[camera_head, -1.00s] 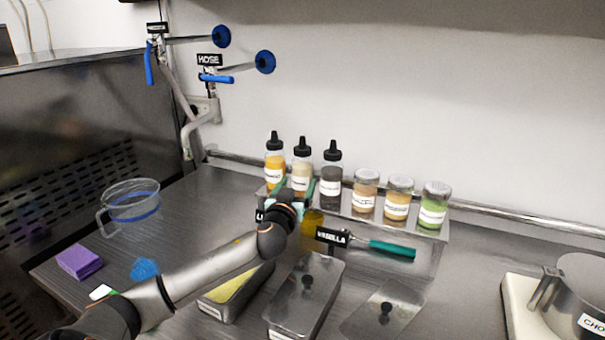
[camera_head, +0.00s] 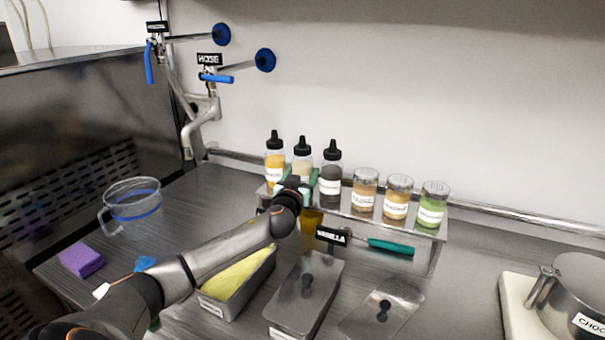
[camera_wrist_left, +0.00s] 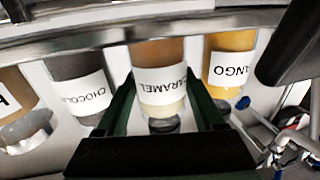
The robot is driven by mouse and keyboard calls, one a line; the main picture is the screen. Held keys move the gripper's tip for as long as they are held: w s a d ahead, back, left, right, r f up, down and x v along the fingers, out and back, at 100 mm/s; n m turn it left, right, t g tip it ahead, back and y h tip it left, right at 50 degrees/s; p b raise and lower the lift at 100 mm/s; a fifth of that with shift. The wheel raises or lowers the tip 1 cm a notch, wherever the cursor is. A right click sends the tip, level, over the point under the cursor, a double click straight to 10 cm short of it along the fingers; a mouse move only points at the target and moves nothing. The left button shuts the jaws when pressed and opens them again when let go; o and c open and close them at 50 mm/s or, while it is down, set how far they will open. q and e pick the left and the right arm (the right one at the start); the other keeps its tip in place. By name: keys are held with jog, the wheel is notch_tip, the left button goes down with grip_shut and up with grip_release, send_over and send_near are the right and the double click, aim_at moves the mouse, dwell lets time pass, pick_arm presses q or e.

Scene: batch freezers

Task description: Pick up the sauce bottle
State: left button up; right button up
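Three sauce bottles with black nozzle caps stand on a raised metal shelf (camera_head: 343,210): a yellow one (camera_head: 275,165), a pale caramel one (camera_head: 302,165) and a dark one (camera_head: 331,172). In the left wrist view they appear upside down, with the CARAMEL bottle (camera_wrist_left: 158,72) in the middle, MANGO (camera_wrist_left: 231,62) right and CHOCOLATE (camera_wrist_left: 82,85) left. My left gripper (camera_head: 299,178) is open, its green fingers on either side of the caramel bottle. I cannot tell whether they touch it. The gripper hides the bottle's lower part in the head view. My right gripper is not in view.
Several topping jars (camera_head: 397,198) stand right of the bottles on the shelf. A VANILLA-labelled tool with a green handle (camera_head: 390,247) is in front. A clear jug (camera_head: 133,205) and purple sponge (camera_head: 82,260) are left; a pot (camera_head: 580,290) is right.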

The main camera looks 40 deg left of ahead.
aim_at(300, 166)
pick_arm(q)
jog(key=c, duration=0.6)
jog(key=shift+c, duration=0.3)
jog(key=shift+r, duration=0.15)
jog(key=shift+r, duration=0.55)
notch_tip(300, 166, up, 2)
jog(key=shift+s+r, duration=0.15)
jog(key=s+r, duration=0.1)
jog(key=s+d+r, duration=0.1)
jog(key=r, duration=0.1)
jog(key=s+d+r, duration=0.1)
jog(key=s+r, duration=0.1)
jog(key=shift+r, duration=0.15)
jog(key=s+d+r+b, duration=0.1)
jog(key=s+d+r, duration=0.2)
jog(key=s, duration=0.5)
jog(key=shift+s+d+r+b, duration=0.25)
jog(key=shift+d+r+b, duration=0.1)
jog(key=shift+r, duration=0.25)
